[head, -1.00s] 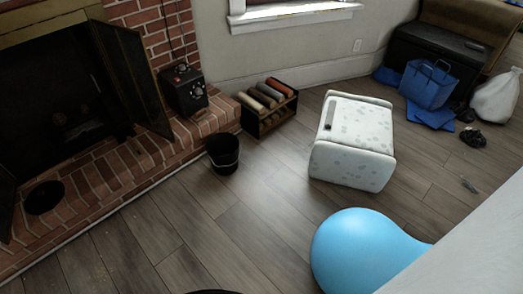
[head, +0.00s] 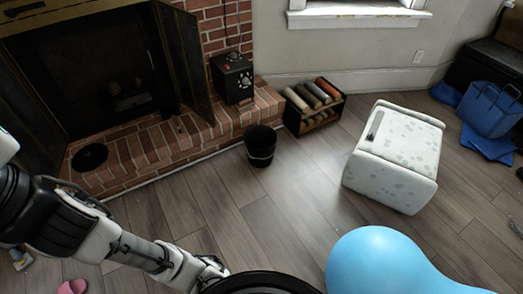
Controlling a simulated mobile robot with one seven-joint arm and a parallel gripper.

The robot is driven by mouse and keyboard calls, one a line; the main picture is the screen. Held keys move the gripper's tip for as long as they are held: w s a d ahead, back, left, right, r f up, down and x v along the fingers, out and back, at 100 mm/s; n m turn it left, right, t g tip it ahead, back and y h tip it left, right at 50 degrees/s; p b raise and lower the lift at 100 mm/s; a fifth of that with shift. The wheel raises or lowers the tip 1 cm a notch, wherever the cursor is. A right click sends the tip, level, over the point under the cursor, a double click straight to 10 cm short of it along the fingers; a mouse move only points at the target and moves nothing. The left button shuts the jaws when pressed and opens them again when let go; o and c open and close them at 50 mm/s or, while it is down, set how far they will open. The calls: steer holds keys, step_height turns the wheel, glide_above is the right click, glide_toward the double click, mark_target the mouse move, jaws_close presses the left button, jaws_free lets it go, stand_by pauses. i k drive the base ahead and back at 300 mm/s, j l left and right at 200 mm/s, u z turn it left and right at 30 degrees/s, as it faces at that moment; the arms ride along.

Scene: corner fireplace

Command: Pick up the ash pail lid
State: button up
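The ash pail lid looks to be the flat, round black disc (head: 89,157) on the brick hearth at the left in the head view, in front of the fireplace opening. A small raised spot shows near its middle. The ash pail (head: 261,148) is a black bucket with a pale handle line, upright on the wood floor beside the hearth. My arm reaches in from the left edge across the lower left. Its far end is low in the picture, well below and right of the disc and apart from it. The gripper's fingers cannot be made out there.
The brick hearth (head: 150,147) has a raised edge above the floor. An open fireplace door (head: 184,55) and a black box (head: 232,78) stand on it. A rack of rolls (head: 313,107), a white spotted ottoman (head: 395,155) and a blue ball (head: 390,265) stand right. Floor before the hearth is mostly clear.

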mark_target(90, 158)
steer(key=i+j+u, duration=0.15)
steer(key=i+j, duration=0.4)
steer(key=i+j+u, duration=0.1)
steer(key=i+j, duration=0.45)
steer(key=i+j+u, duration=0.15)
steer(key=i+j, duration=0.3)
steer(key=i, duration=0.15)
steer(key=i+j+u, duration=0.15)
steer(key=i+j, duration=0.25)
steer(key=i, duration=0.7)
